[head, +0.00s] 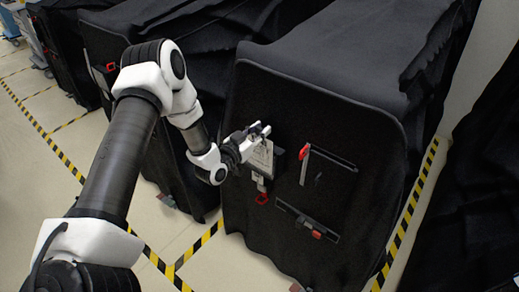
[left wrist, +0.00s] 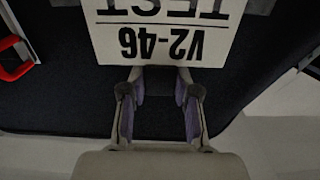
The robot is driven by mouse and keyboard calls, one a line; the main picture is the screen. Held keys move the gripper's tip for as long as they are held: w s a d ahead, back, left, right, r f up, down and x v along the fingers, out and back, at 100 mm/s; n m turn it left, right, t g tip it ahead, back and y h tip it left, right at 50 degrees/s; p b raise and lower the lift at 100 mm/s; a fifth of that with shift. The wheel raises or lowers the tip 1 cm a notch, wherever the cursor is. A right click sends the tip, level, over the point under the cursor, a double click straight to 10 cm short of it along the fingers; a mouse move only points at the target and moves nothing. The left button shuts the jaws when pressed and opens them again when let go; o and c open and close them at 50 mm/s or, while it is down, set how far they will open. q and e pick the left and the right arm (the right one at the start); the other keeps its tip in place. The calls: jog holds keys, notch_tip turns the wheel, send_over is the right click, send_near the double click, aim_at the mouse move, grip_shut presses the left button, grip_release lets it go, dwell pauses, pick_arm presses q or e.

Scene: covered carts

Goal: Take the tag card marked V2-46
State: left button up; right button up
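The tag card marked V2-46 (left wrist: 165,40) fills the top middle of the left wrist view, upside down, with TEST on its other line. In the head view the white card (head: 261,160) is on the front of the black covered cart (head: 245,215). My left gripper (head: 259,131) is at the card's upper edge in the head view. In the left wrist view its two fingers (left wrist: 160,92) stand apart, tips right by the card's edge, with dark cloth showing between them. I cannot tell whether they touch the card. My right gripper is not in view.
A frame with a red clip (head: 304,151) and a dark bar with a red piece (head: 308,222) are right of the card. A red ring (head: 262,199) is below it. Other covered carts stand left and right. Yellow-black tape (head: 411,208) marks the floor.

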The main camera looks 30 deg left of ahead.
pick_arm(q)
jog(key=shift+d, duration=0.1)
jog(key=shift+c, duration=1.1)
jog(key=shift+r, duration=0.1)
grip_shut()
